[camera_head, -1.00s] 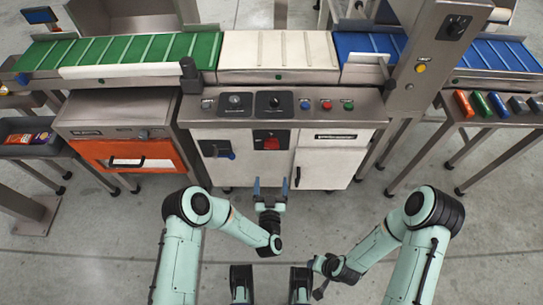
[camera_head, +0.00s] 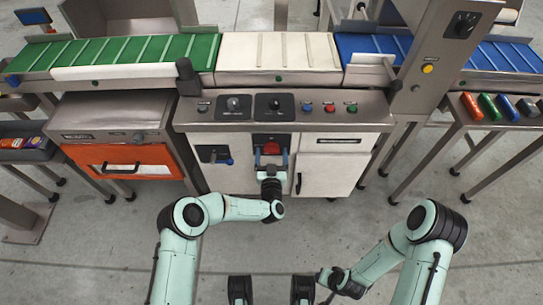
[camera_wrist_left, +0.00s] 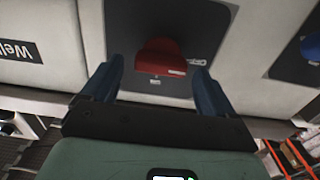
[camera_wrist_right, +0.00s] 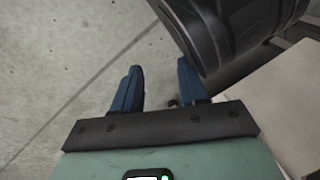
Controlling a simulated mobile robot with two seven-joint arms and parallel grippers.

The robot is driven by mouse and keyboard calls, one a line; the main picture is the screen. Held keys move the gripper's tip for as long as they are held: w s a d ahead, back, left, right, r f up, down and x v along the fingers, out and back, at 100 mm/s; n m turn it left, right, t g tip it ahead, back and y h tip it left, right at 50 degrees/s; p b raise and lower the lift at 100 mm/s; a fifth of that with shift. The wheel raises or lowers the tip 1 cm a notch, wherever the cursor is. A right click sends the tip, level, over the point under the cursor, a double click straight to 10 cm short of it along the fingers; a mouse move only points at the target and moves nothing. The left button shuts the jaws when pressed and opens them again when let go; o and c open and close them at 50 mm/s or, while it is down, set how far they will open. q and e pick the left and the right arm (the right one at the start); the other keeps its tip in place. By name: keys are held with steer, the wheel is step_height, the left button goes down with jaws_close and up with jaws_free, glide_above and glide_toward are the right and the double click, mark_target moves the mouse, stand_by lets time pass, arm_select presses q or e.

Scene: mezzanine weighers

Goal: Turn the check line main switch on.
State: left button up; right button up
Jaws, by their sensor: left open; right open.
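The red main switch knob (camera_head: 271,148) sits on a dark plate on the front of the middle white cabinet. In the left wrist view the red knob (camera_wrist_left: 162,57) stands out from its dark plate (camera_wrist_left: 200,25), with a small pale label beside it. My left gripper (camera_head: 270,161) is open just in front of the knob. In the left wrist view its blue fingers (camera_wrist_left: 158,78) point at the plate, one on either side of the knob, with gaps to both. My right gripper (camera_wrist_right: 160,70) is open and empty, low above the floor, away from the cabinet.
Beside the switch is another dark plate with a blue handle (camera_head: 225,161). A black door handle (camera_head: 298,183) is at its right. An orange-fronted cabinet (camera_head: 130,162) stands left. The floor in front is clear.

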arm_select(q)
steer(key=c, duration=1.1)
steer(key=shift+o, duration=0.2)
